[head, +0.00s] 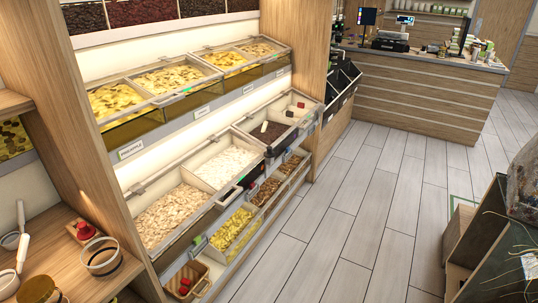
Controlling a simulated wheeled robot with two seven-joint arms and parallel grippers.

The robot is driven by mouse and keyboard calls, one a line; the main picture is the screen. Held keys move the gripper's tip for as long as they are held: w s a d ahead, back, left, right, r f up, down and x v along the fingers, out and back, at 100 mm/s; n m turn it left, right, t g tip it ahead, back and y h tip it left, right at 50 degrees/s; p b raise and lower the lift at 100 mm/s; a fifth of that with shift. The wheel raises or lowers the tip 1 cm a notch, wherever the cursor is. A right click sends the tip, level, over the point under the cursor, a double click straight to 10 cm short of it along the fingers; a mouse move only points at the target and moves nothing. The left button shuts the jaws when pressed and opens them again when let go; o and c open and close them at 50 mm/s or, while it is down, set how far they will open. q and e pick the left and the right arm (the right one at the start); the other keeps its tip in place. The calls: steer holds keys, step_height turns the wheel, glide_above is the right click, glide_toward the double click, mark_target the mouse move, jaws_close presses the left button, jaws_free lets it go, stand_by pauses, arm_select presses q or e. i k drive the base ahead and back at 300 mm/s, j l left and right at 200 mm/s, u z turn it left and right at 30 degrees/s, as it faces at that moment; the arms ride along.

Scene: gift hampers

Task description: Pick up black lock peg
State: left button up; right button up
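I cannot make out a black lock peg for certain. Small dark pieces show on the bins: one dark piece (252,179) by the front edge of the white-filled bins, and another (265,127) over the dark-filled bin. Both are too small to identify. Neither of my grippers is in view.
A bulk-food shelf (197,113) with open bins runs along the left. A wooden shelf (112,280) at lower left holds a bowl (101,262). A wooden counter (425,88) stands at the back. A dark stand (482,232) is at lower right. The tiled floor (345,215) between is clear.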

mark_target(269, 153)
steer(key=u, duration=0.2)
steer(key=i+l+u, duration=0.65)
steer(key=l+u, duration=0.25)
steer(key=i+l, duration=0.15)
steer(key=l, duration=0.2)
steer(key=i+l+u, duration=0.1)
steer(key=l, duration=0.25)
steer(key=i+l+u, duration=0.1)
steer(key=l, duration=0.25)
steer(key=i+l, duration=0.2)
steer(key=l, duration=0.15)
steer(key=i+l+u, duration=0.1)
steer(key=l, duration=0.3)
steer(key=i+l, duration=0.15)
steer(key=l, duration=0.2)
steer(key=u, duration=0.05)
